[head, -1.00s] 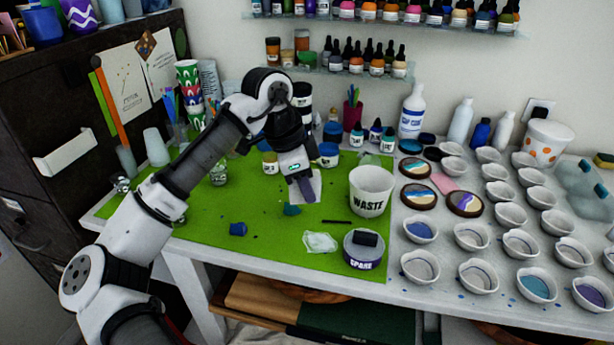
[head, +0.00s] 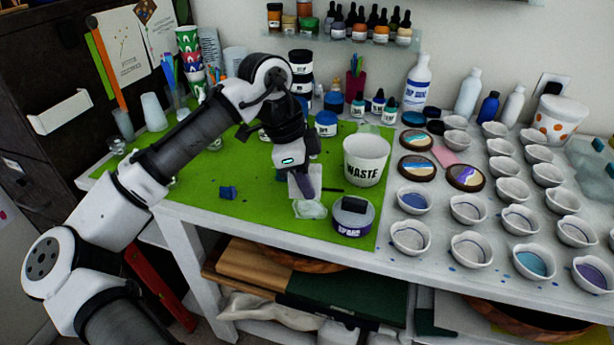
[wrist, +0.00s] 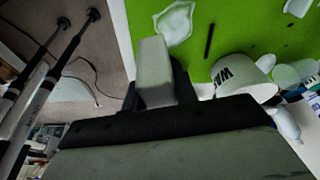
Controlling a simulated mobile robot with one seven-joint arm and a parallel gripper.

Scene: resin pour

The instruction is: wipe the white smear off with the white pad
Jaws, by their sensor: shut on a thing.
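My gripper (head: 304,182) is shut on the white pad (head: 293,187), which shows as a pale square around the dark fingers. In the wrist view a pale block (wrist: 153,65), apparently the pad, points toward the mat. The white smear (head: 310,210) is a pale, irregular patch on the green mat near its front edge. It also shows in the wrist view (wrist: 175,22), just beyond the block's end. In the head view the gripper is right at the smear's back edge; I cannot tell whether the pad touches it.
The WASTE bucket (head: 366,160) and a SPARE jar (head: 353,217) with a dark block on top stand right of the smear. A thin black stick (head: 333,190) lies between. Several white cups fill the table's right side. The mat's left part is mostly clear.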

